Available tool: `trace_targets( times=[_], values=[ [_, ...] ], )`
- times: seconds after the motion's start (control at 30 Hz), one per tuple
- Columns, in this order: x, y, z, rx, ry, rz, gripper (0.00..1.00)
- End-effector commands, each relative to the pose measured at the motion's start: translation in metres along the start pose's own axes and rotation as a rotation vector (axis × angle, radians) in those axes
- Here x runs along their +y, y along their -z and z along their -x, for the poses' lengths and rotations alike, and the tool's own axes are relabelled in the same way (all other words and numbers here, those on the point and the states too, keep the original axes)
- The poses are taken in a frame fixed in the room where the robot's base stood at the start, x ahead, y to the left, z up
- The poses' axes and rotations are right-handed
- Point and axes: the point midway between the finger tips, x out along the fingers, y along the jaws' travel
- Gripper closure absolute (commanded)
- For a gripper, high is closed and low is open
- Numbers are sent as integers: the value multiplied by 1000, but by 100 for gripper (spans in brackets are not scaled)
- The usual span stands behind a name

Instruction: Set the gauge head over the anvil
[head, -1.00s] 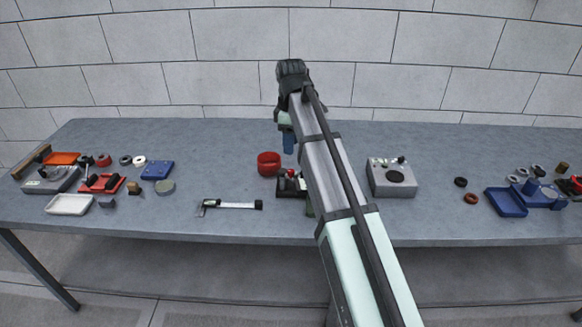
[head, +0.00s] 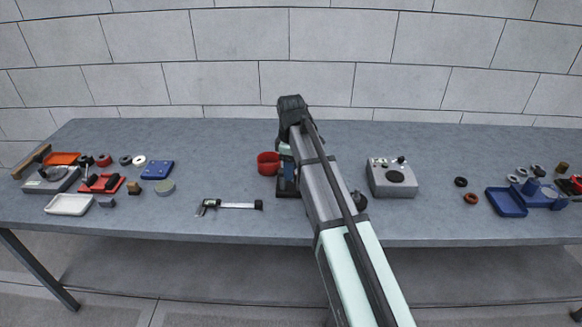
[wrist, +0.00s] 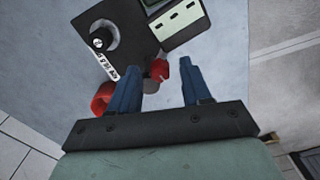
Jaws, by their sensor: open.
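A dark instrument block (wrist: 110,40) lies below my gripper in the wrist view, with a round knob, a white lettered strip and a grey-green panel box (wrist: 180,22) beside it. A small red part (wrist: 160,69) with a grey round piece below it shows between my fingers. I cannot tell for certain which piece is the gauge head or the anvil. My gripper (wrist: 161,75) is open, its two blue fingers apart on either side of the red part; contact is not clear. In the head view the dark block (head: 284,191) is mostly hidden by my arm.
A red cup (head: 268,163) stands just left of my gripper, its edge also in the wrist view (wrist: 103,98). A caliper (head: 236,205) lies in front. A grey box with a dial (head: 391,178) stands to the right. Small parts and trays crowd both table ends.

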Motion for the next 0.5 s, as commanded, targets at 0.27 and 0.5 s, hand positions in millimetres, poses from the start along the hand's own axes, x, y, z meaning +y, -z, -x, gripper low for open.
trace_targets(
  times=[0.27,0.5],
  values=[
    [0,0,0,0,0,0,68],
    [0,0,0,0,0,0,91]
  ],
)
